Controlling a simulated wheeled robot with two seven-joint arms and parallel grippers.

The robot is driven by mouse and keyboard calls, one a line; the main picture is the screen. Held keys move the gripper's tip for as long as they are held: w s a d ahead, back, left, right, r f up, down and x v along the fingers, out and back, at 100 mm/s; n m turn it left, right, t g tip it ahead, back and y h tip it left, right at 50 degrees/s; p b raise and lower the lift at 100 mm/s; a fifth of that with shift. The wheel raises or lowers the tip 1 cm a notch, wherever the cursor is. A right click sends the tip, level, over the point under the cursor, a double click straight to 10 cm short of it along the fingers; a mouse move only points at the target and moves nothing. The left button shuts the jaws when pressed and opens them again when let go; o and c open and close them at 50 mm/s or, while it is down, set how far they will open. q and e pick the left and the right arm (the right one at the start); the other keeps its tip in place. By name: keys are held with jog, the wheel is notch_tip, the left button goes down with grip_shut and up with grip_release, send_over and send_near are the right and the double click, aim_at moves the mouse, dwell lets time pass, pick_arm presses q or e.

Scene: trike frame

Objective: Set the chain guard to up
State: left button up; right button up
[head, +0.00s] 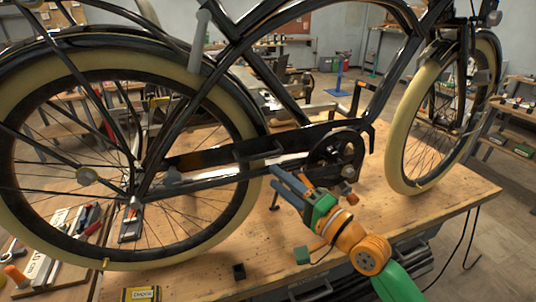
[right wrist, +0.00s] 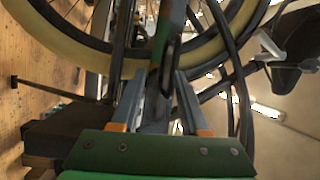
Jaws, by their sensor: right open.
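The black trike frame stands on the wooden workbench in the head view. Its chain guard (head: 212,157) is a long dark panel running from near the rear hub towards the crank (head: 347,172). A raised, handle-like piece shows on its upper edge. I cannot tell whether the guard is latched. My right gripper (head: 272,176) is open, just below the guard's front half and left of the crank. In the right wrist view, a dark bar shows between or behind its fingers (right wrist: 158,85); contact is unclear. My left gripper is not in view.
The rear wheel (head: 230,221) and front wheel (head: 397,170) flank the work area. A tray of tools (head: 62,240) is at the left. The bench's right end is mostly clear.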

aim_at(259, 156)
notch_tip(259, 156, up, 2)
jog(key=shift+w+a+r+y, duration=0.1)
jog(key=shift+a+r+y, duration=0.05)
jog(key=shift+r+y, duration=0.15)
jog(key=x, duration=0.6)
jog(key=shift+w+a+f+p, duration=0.2)
jog(key=shift+p, duration=0.15)
grip_shut()
dwell(0.7)
